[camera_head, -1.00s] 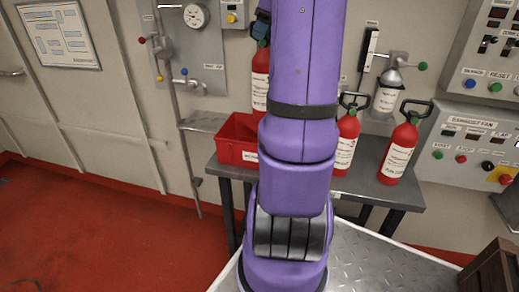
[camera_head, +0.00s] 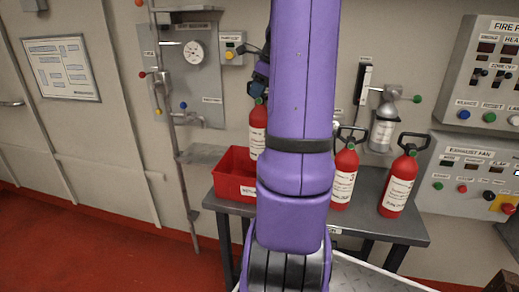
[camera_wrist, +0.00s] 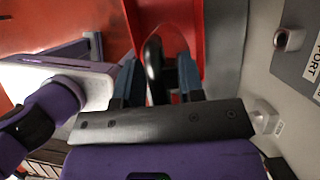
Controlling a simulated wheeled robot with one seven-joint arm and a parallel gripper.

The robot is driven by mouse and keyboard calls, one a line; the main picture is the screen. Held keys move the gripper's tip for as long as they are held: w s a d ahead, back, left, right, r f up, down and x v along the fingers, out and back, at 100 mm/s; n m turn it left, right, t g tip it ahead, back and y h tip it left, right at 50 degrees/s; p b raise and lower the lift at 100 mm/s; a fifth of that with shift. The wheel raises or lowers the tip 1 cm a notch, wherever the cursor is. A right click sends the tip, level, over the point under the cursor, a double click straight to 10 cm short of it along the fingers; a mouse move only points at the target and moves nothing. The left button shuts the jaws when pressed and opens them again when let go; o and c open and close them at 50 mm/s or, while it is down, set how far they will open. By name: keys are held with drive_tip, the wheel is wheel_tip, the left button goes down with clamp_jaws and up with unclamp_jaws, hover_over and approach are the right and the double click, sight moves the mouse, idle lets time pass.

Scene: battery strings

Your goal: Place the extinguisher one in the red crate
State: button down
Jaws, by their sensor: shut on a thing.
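A red extinguisher with a white label (camera_head: 257,139) hangs upright from my gripper (camera_head: 258,90), over the back right of the red crate (camera_head: 233,190). Its lower end is at about the height of the crate's rim; my arm hides part of it, and I cannot tell if it touches the crate. Its label is too small to read. In the wrist view my gripper (camera_wrist: 157,70) is shut on the extinguisher's black handle (camera_wrist: 153,62), with the red crate (camera_wrist: 197,30) beyond. The crate stands on the left end of a grey table.
Two more red extinguishers, one behind my arm's edge (camera_head: 344,178) and one to the right (camera_head: 398,183), stand on the grey table (camera_head: 372,222). A grey cylinder (camera_head: 384,128) hangs on the wall.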

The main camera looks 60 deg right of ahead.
wheel_tip(320, 180, down, 10)
idle(0.8)
drive_tip(key=c, duration=0.7)
unclamp_jaws()
drive_tip(key=shift+f, duration=0.1)
drive_tip(key=shift+c, duration=0.2)
